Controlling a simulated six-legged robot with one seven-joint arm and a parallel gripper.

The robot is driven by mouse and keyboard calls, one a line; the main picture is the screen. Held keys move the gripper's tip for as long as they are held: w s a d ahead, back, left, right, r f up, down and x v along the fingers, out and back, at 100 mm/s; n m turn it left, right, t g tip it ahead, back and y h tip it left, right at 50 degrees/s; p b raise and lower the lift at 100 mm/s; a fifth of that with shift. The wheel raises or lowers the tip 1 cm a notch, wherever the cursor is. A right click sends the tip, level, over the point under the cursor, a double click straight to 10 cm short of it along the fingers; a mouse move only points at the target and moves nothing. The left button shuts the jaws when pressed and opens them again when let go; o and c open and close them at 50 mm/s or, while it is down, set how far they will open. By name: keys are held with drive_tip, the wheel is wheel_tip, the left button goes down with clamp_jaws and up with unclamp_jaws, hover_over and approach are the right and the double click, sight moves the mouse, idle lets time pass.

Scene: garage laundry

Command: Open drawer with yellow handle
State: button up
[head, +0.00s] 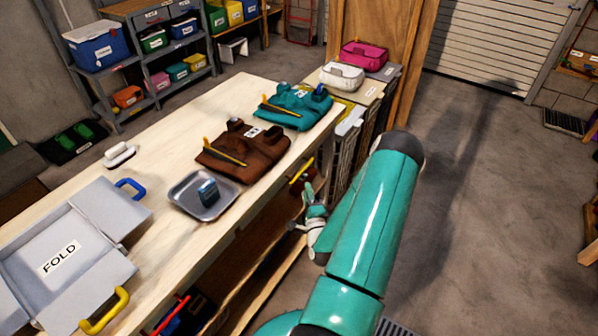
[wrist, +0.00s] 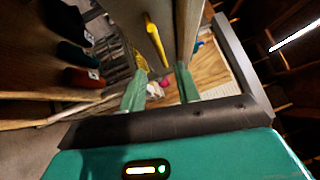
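The yellow handle (head: 301,171) is a bar on the front side of the wooden table, below its top edge. In the wrist view the yellow handle (wrist: 155,40) is a slanted bar beyond my fingertips, standing off a wooden front. The drawer face behind it is mostly hidden in the head view. My gripper (head: 312,197) is beside the table's front, just below the handle in the picture. In the wrist view my gripper (wrist: 160,80) has its two green fingers apart with nothing between them. The handle appears apart from the fingers.
The table (head: 140,180) holds a brown folded garment (head: 243,152), a teal one (head: 293,106), a metal tray (head: 203,195) and a grey folding board (head: 60,255). A red handle (head: 172,314) is lower along the front. Open concrete floor (head: 470,200) lies to the right.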

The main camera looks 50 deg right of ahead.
sight(302, 170)
drive_tip(key=x, duration=0.9)
drive_tip(key=shift+w+d, duration=0.15)
drive_tip(key=shift+d, duration=0.05)
clamp_jaws()
